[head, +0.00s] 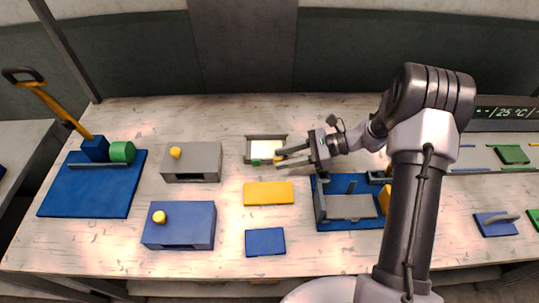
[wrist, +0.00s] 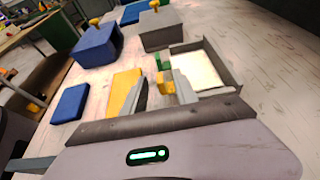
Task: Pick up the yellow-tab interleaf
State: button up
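A small grey tray (head: 248,149) near the back middle of the table holds white sheet material (head: 268,148). In the wrist view the tray (wrist: 222,62) is at the right with the white sheet (wrist: 199,70) inside. A yellow tab (wrist: 166,84) and a green tab (wrist: 162,61) stick out at the sheet's near left side. My gripper (head: 277,158) is open at the tray's front edge. In the wrist view its two fingers (wrist: 160,80) stand on either side of the yellow tab. I cannot tell whether they touch it. Whether one sheet or more lies there is unclear.
A yellow block (head: 269,194) and a blue block (head: 265,242) lie in front of the tray. Grey (head: 205,163) and blue (head: 180,228) boxes with yellow knobs stand left. A blue-based fixture (head: 349,204) is right, under my arm. A lever press on a blue base (head: 85,195) is far left.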

jog(key=shift+x, duration=0.85)
grip_shut()
